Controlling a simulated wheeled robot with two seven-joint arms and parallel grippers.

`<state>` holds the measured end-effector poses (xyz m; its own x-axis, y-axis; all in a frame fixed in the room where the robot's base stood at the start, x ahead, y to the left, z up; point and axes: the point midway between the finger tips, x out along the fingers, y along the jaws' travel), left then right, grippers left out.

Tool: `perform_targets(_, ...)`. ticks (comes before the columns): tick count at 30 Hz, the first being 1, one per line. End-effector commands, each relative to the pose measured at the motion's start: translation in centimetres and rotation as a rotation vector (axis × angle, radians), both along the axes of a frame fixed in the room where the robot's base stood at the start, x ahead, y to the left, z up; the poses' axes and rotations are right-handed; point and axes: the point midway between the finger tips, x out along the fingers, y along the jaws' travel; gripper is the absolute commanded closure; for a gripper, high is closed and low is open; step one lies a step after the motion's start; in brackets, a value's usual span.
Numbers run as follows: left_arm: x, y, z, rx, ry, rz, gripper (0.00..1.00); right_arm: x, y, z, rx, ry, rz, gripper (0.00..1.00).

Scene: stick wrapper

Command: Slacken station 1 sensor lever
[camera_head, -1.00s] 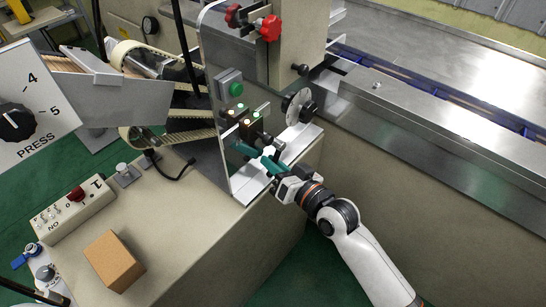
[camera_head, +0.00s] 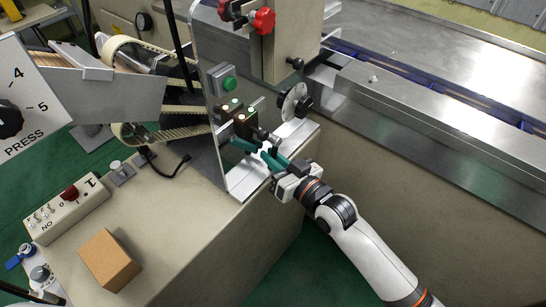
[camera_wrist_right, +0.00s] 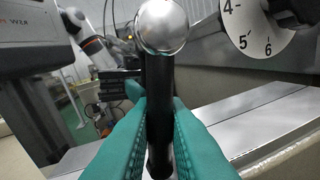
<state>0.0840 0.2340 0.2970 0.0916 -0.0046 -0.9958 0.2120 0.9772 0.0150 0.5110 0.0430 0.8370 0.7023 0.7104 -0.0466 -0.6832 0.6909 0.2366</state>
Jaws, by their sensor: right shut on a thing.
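A black lever (camera_wrist_right: 160,95) with a silver ball end (camera_wrist_right: 161,26) stands between the teal fingers of my right gripper in the right wrist view. My right gripper (camera_wrist_right: 158,135) is shut on this lever, with a finger on each side of the shaft. In the head view the right gripper (camera_head: 262,157) is at the small black sensor units (camera_head: 241,122) beside the clear panel. The fingers hide most of the lever there. My left gripper is not in view.
A numbered dial disc (camera_wrist_right: 262,28) is close on the right in the wrist view; it also shows in the head view (camera_head: 293,102). A green button (camera_head: 229,84) and red knobs (camera_head: 264,21) are above. A brown box (camera_head: 108,260) sits on the cabinet top.

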Motion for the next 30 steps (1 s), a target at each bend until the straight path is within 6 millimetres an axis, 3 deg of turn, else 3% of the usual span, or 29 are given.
perform_targets(1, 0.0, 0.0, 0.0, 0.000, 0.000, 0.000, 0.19, 0.0, 0.0, -0.1, -0.001, 0.001, 0.000, 1.00)
perform_targets(2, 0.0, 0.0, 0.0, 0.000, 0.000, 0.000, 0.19, 0.0, 0.0, -0.1, -0.001, 0.001, 0.000, 0.85)
perform_targets(6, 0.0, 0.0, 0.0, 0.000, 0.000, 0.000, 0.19, 0.0, 0.0, -0.1, -0.001, 0.002, 0.000, 0.67)
perform_targets(17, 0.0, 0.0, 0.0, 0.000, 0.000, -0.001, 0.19, -0.5, -0.6, 0.0, -0.001, 0.002, -0.001, 0.67)
perform_targets(30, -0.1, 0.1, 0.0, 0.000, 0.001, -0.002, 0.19, -6.5, -6.6, 0.3, -0.003, 0.003, 0.001, 0.67)
